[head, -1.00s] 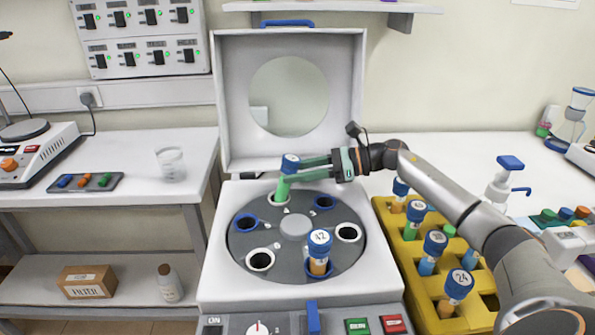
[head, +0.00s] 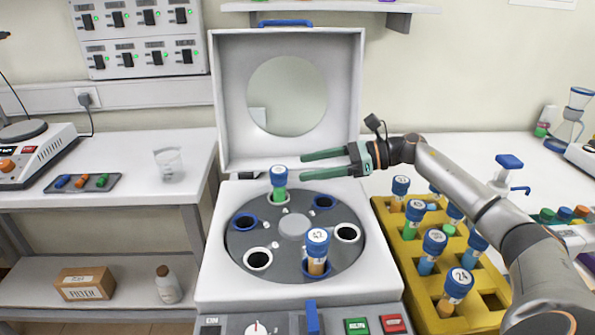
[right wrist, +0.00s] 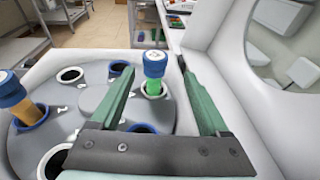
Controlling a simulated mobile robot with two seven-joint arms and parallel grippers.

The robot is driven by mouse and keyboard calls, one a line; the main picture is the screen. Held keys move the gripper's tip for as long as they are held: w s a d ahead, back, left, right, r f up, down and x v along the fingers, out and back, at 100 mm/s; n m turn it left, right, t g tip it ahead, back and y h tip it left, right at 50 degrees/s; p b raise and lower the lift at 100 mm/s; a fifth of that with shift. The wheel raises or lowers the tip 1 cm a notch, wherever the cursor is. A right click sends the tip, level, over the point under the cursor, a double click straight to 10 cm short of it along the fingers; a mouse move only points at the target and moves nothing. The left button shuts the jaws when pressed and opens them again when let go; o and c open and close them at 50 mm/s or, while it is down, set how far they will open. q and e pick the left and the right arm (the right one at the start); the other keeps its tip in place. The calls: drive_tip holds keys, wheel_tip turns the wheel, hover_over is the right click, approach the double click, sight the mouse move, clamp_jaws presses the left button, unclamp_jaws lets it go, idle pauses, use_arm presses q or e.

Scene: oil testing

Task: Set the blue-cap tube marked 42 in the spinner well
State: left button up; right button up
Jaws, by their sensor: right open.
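The blue-cap tube marked 42 (head: 317,247), with orange contents, stands in a blue-ringed front-right well of the spinner (head: 293,282). A blue-cap tube with green contents (head: 279,182) stands about upright in the white-ringed back well; its label is not readable. My left gripper is not in view.
The spinner's lid (head: 228,110) is raised behind the rotor. Other spinner wells, blue- and white-ringed, are empty. A yellow rack (head: 411,262) with several blue-cap tubes stands right of the spinner, beneath my right arm. A beaker (head: 169,165) stands on the left bench.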

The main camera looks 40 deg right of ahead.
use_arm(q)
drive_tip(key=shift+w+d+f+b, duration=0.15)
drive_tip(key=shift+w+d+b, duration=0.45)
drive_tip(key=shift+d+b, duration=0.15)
use_arm(e)
drive_tip(key=v, duration=0.8)
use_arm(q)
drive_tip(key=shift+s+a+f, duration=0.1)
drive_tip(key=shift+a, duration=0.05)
